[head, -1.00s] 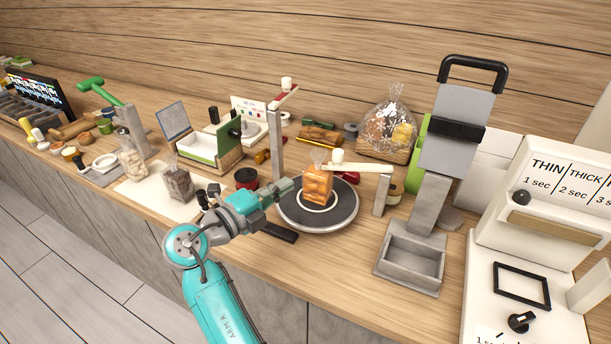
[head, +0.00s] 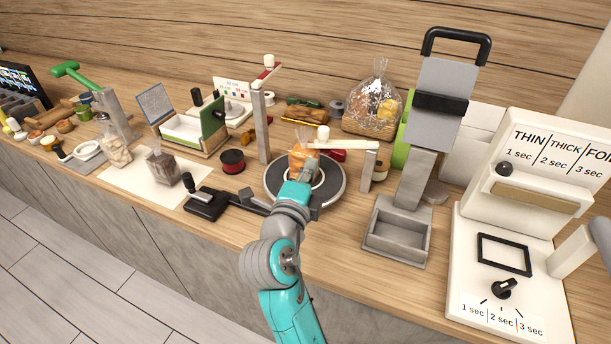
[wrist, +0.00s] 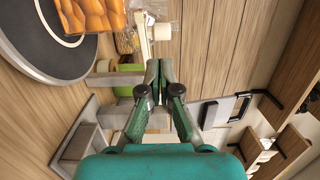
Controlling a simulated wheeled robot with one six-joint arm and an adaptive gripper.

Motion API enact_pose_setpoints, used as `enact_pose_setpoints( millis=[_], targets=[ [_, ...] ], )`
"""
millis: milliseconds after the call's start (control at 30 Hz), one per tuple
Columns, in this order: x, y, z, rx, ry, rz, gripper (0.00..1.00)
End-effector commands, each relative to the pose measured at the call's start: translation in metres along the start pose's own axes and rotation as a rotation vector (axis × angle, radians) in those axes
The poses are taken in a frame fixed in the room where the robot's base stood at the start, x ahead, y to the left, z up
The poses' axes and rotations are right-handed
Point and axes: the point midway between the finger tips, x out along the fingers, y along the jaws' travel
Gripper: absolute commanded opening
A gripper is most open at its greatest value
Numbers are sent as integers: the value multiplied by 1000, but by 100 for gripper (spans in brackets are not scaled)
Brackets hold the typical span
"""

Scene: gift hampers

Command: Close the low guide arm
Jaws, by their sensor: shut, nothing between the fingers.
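The low guide arm (head: 345,145) is a cream bar on a short grey post (head: 368,168) at the right of the round turntable (head: 335,195). It reaches left over the turntable, with a white knob (head: 323,132) at its free end. In the wrist view the bar (wrist: 144,38) and knob (wrist: 160,32) lie just beyond my fingertips. My gripper (head: 306,168) is shut and empty, in front of the orange bag (head: 297,152) and partly hiding it. In the wrist view my gripper (wrist: 158,66) appears apart from the bar, though the exact gap is unclear.
A tall post (head: 261,130) with a higher red-ended arm (head: 264,76) stands behind left of the turntable. A grey stand with a tray (head: 398,238) is at right, beside a white sealing machine (head: 510,280). A black handled tool (head: 207,202) lies front left.

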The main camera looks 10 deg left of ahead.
Motion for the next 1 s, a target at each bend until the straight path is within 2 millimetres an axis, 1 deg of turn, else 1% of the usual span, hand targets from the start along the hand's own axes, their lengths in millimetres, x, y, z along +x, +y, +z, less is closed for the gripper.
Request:
enact_pose_setpoints(
  millis=[33, 100, 300, 400, 500, 700, 1000],
  targets=[
    [10, -1, 0, 0, 2, -1, 0],
    [24, -1, -1, 0, 4, 0, 0],
    [59, -1, 0, 0, 2, -1, 0],
    [72, 0, -1, 0, 2, 0, 0],
    [81, -1, 0, 0, 0, -2, 0],
    [89, 0, 0, 0, 0, -1, 0],
    [90, 0, 0, 0, 0, -1, 0]
  ],
)
